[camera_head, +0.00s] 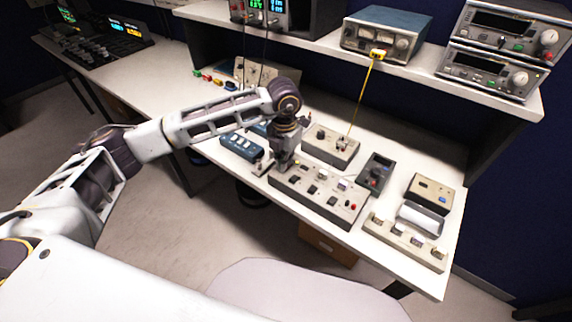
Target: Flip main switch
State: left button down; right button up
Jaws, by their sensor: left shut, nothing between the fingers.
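A beige control box (318,198) with several dark switches, small knobs and a red button lies near the front edge of the white bench. My left arm comes in from the left, and its gripper (281,168) points down at the left end of this box. The gripper is shut and empty. Its fingertips cover part of the box's left end, and I cannot tell whether they touch it. Which switch is the main one is too small to tell; it may be behind the fingers. My right gripper is not in view.
A dark blue box (242,145) stands just left of the gripper. Behind are a second beige box (331,146) with a yellow cable and a dark handheld meter (376,173). A beige strip (404,243) lies at right. Instruments, including a blue meter (387,33), fill the shelf above.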

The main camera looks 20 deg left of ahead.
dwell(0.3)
pick_arm(q)
jog(key=shift+r+p, duration=1.5)
jog(key=shift+r, duration=1.9)
